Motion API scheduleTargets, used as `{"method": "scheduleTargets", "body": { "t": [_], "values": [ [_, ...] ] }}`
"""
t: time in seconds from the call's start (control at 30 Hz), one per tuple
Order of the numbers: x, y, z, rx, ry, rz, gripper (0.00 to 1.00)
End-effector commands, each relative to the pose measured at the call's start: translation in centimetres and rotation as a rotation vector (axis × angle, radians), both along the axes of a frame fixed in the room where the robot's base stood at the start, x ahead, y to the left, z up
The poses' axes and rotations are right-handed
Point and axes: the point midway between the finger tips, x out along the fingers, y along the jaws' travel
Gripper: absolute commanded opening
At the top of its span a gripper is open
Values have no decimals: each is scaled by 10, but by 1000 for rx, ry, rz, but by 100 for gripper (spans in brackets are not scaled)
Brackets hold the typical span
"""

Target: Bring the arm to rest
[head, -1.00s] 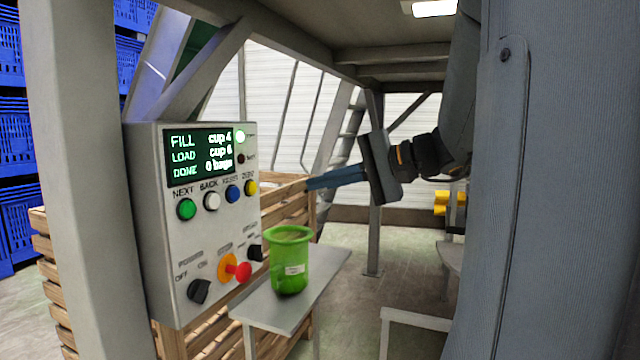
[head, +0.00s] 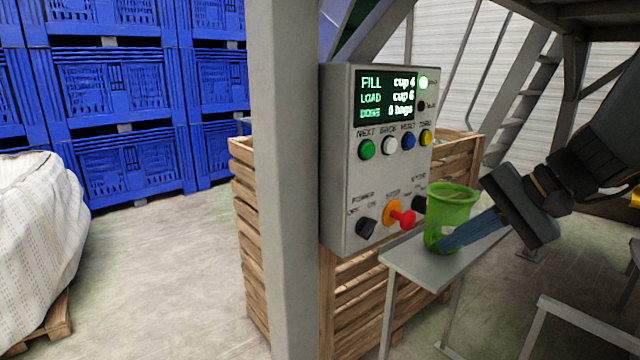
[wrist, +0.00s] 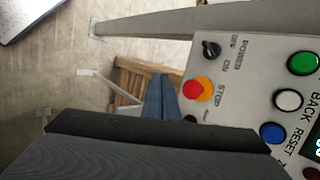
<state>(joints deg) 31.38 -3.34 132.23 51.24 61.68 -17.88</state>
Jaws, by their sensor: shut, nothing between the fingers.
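My gripper (head: 442,246) is shut and empty, its blue fingers together and angled down to the left. In the head view the fingers cross in front of the lower part of a green cup (head: 455,197); I cannot tell whether they touch it. The cup stands upright on a small grey shelf (head: 410,262). In the wrist view the closed fingers (wrist: 160,78) show near the control panel (wrist: 240,75). The cup cannot be made out there.
Blue crates (head: 120,85) and a white sack (head: 40,230) are at left. The floor between is clear.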

Motion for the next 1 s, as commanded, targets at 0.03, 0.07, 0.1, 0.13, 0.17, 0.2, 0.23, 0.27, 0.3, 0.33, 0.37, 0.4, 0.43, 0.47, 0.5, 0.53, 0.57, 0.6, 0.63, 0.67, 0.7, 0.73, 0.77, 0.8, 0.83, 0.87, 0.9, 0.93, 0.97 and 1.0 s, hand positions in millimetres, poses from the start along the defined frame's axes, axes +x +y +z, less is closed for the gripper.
{"method": "scheduleTargets", "body": {
  "t": [0.03, 0.07, 0.1, 0.13, 0.17, 0.2, 0.23, 0.27, 0.3, 0.33, 0.37, 0.4, 0.43, 0.47, 0.5, 0.53, 0.57, 0.6, 0.63, 0.67, 0.7, 0.73, 0.77, 0.8, 0.83, 0.87, 0.9, 0.93, 0.97, 1.0],
  "values": [
    [-15, 18, -28, -69, 66, 73, 0],
    [-24, 23, -44, -116, 99, 110, 0],
    [-36, 30, -62, -180, 136, 162, 0],
    [-45, 34, -76, -230, 160, 204, 0],
    [-53, 37, -88, -280, 180, 244, 0],
    [-63, 40, -103, -345, 200, 301, 0],
    [-70, 41, -113, -394, 209, 344, 0],
    [-76, 43, -122, -441, 214, 386, 0],
    [-83, 44, -132, -501, 215, 440, 0],
    [-87, 45, -139, -542, 213, 479, 0],
    [-90, 46, -145, -579, 207, 516, 0],
    [-93, 47, -151, -623, 199, 560, 0],
    [-95, 48, -155, -651, 190, 589, 0],
    [-97, 49, -159, -676, 182, 617, 0],
    [-98, 50, -162, -704, 172, 647, 0],
    [-99, 50, -164, -720, 164, 666, 0],
    [-99, 51, -166, -733, 158, 681, 0],
    [-100, 50, -168, -746, 151, 697, 0],
    [-100, 50, -168, -753, 148, 703, 0],
    [-100, 50, -169, -758, 145, 708, 0],
    [-100, 50, -169, -761, 143, 711, 0],
    [-100, 50, -169, -763, 143, 713, 0],
    [-100, 50, -169, -763, 143, 713, 0],
    [-100, 50, -169, -763, 143, 712, 0],
    [-100, 50, -169, -762, 142, 711, 0],
    [-100, 50, -169, -762, 143, 711, 0],
    [-100, 50, -169, -761, 143, 711, 0],
    [-100, 50, -169, -761, 143, 711, 0],
    [-100, 50, -169, -761, 143, 711, 0],
    [-100, 50, -169, -761, 144, 711, 0]
  ]
}}
